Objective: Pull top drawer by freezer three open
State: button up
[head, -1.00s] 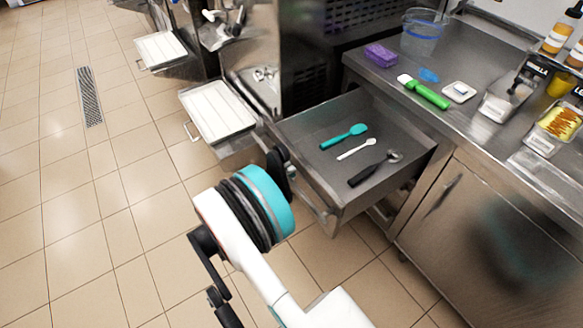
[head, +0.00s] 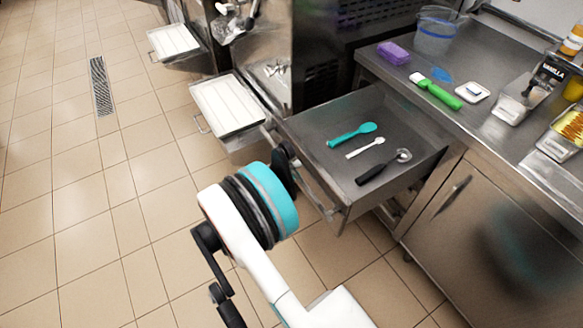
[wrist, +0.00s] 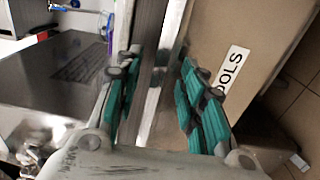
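The top drawer (head: 335,172) sticks out well open from under the steel counter, left of the cabinet door. Its front carries a horizontal bar handle (head: 318,188). In the head view my gripper (head: 286,165) is at the left part of this handle, its fingertips partly hidden by my wrist. In the wrist view the teal-padded fingers (wrist: 160,85) lie on both sides of the handle bar, closed on it as far as I can see. The drawer front (wrist: 215,45) shows there with a label ending in "OOLS". A teal spatula (head: 352,135), a white spoon (head: 366,147) and a black-handled scoop (head: 384,168) lie inside.
The freezer (head: 318,50) stands behind the drawer, with a white drip tray (head: 228,104) to its left. The counter (head: 475,125) holds a purple sponge (head: 393,53), a green-handled tool (head: 436,93) and tubs. Tiled floor (head: 120,215) is free at left.

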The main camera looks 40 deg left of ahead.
jog(key=v, duration=1.1)
